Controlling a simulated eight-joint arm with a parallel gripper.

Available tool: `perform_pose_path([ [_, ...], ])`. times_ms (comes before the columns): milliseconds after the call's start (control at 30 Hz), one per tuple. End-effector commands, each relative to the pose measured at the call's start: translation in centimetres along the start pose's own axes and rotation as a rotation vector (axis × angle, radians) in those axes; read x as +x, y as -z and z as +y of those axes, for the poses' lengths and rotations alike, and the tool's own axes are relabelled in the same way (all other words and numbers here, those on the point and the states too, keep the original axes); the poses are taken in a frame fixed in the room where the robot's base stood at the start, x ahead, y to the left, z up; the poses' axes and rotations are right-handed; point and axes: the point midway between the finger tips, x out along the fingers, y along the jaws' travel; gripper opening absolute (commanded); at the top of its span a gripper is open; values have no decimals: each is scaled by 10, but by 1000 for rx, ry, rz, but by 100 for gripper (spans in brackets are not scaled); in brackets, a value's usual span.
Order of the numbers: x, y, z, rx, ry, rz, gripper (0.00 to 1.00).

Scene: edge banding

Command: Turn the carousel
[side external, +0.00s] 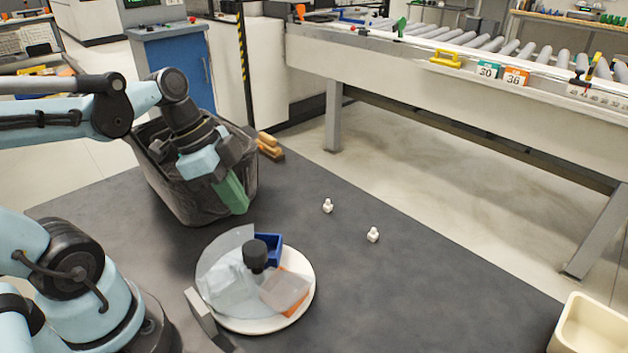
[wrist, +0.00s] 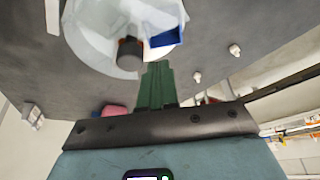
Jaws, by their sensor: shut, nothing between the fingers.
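The carousel is a round white turntable (side external: 262,327) on the dark mat, under a clear disc (side external: 220,262) with a black knob (side external: 256,254) standing up from it. A blue bin (side external: 270,246) and an orange piece (side external: 291,302) sit on it, partly behind the disc. In the wrist view the turntable (wrist: 85,45), knob (wrist: 130,53) and blue bin (wrist: 167,37) lie beyond my fingertips. My gripper (side external: 238,205), with green fingers, is shut and empty, tilted downward by the black basket, behind and apart from the carousel. Its closed fingers also show in the wrist view (wrist: 157,68).
A black basket (side external: 182,201) stands behind the carousel, partly hidden by my gripper. Two small white pieces (side external: 327,206) (side external: 373,235) lie on the mat to the right. A cream crate (side external: 590,325) stands at front right. The mat between is clear.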

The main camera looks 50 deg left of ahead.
Motion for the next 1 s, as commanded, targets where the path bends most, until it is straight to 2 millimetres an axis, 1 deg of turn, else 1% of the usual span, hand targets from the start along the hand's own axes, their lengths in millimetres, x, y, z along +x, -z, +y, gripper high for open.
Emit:
perform_pose_path([
  [167,8,0,-1,1,3,-1,0],
  [600,52,0,0,2,1,-1,0],
  [1000,87,0,-1,2,1,-1,0],
])
